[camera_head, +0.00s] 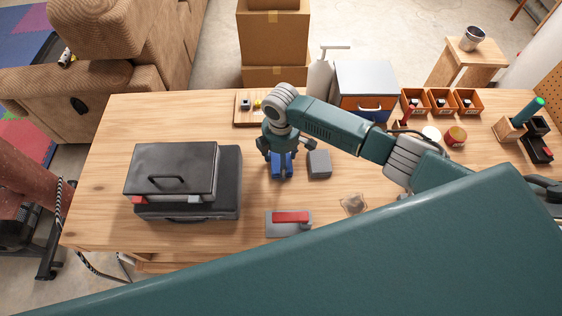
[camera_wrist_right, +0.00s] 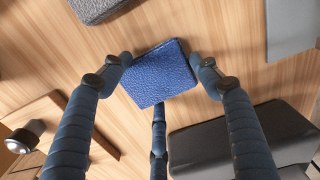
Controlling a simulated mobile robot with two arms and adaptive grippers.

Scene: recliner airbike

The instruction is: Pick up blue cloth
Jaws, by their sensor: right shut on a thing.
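The blue cloth (camera_head: 282,166) is a folded, textured square near the middle of the wooden table, and it fills the centre of the right wrist view (camera_wrist_right: 160,76). My right gripper (camera_head: 283,153) reaches down over it from above. In the right wrist view, its fingers (camera_wrist_right: 160,70) stand around the cloth on several sides and are shut on it. I cannot tell whether the cloth is clear of the tabletop. My left gripper is not in view.
A grey folded cloth (camera_head: 319,164) lies just right of the blue one. Orange bins (camera_head: 440,100) stand at the back right.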

